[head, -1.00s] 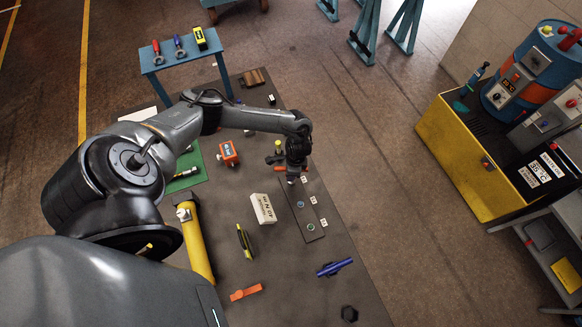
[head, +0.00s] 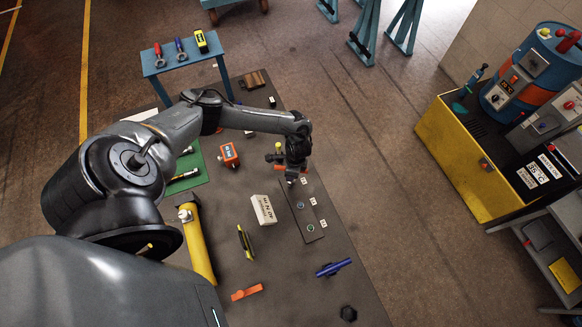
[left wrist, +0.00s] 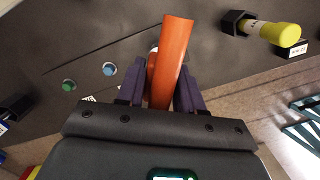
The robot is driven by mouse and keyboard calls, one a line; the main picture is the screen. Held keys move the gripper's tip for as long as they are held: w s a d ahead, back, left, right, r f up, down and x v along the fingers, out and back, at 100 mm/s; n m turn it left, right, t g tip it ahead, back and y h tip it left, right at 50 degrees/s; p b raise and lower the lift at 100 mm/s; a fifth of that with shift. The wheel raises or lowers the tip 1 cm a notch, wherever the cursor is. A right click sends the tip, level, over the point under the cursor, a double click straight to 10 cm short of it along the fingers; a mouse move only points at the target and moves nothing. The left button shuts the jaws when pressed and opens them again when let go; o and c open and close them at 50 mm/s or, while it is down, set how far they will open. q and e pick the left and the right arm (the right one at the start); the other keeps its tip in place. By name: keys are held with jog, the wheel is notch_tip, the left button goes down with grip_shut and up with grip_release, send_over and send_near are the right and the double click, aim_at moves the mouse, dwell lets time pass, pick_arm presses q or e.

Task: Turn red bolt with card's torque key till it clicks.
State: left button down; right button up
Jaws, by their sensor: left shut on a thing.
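My left gripper (head: 292,178) is low over the far end of the dark bolt plate (head: 319,228). In the left wrist view its purple fingers (left wrist: 159,88) are shut on an orange-red key (left wrist: 170,58). A blue bolt (left wrist: 110,69) and a green bolt (left wrist: 68,86) show to the left of the key. The red bolt is not clearly visible; the key and gripper cover that end of the plate. Whether the key sits on the bolt is hidden. My right gripper is out of view.
A yellow-handled tool in a black hex holder (left wrist: 235,22) is close beside the gripper. A blue tool (head: 334,267), an orange tool (head: 246,292) and a black hex holder (head: 348,313) lie on the dark mat. A blue side table (head: 180,61) holds several tools.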

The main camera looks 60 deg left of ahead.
pick_arm(q)
jog(key=shift+r+p, duration=0.75)
jog(key=shift+r, duration=1.55)
